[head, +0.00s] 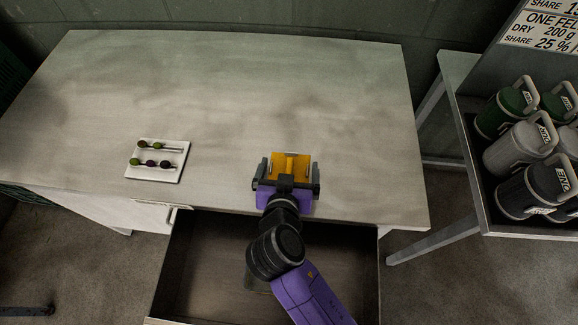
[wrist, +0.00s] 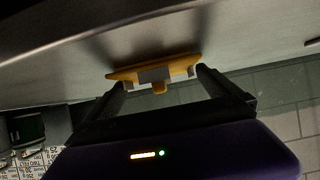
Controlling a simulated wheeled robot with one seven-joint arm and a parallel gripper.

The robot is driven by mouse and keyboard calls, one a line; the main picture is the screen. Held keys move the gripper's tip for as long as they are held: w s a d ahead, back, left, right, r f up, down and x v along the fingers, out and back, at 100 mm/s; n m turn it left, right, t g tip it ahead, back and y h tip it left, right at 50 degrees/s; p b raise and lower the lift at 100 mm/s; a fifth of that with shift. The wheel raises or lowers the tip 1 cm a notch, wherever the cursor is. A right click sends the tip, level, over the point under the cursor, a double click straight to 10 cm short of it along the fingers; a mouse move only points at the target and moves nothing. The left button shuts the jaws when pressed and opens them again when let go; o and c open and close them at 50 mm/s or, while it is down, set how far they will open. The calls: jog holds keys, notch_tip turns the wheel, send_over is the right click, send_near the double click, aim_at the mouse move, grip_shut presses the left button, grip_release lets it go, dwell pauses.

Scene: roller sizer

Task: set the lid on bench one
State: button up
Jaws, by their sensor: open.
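The lid is an orange-yellow plate (head: 291,161) with a raised bar across its middle, at the front right part of the pale bench (head: 230,90). In the wrist view the lid (wrist: 182,64) shows nearly edge-on, close against the bench surface, with a small yellow knob and a grey part at its middle. I cannot tell whether it rests flat on the bench. My gripper (head: 288,174) is open at the lid's near side. In the wrist view the fingers of my gripper (wrist: 160,82) stand apart, one towards each end of the lid, with no grip visible.
A small white tray (head: 157,174) with several green and purple round pieces sits at the bench's left front. A side stand (head: 470,190) holds several jugs at right. The bench's back is clear.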

jog(key=b+v, duration=0.1)
jog(key=v, duration=1.1)
jog(key=s+d+f+n+y, duration=0.25)
jog(key=s+d+f, duration=0.45)
jog(key=d, duration=0.4)
jog(key=s+d+r+m+t+h, duration=0.2)
jog(key=s+d+r, duration=0.9)
jog(key=s, duration=0.2)
jog(key=shift+s+d+r+t, duration=0.25)
jog(key=shift+d+r+t, duration=0.05)
jog(key=shift+d+r, duration=0.1)
jog(key=shift+a, duration=0.1)
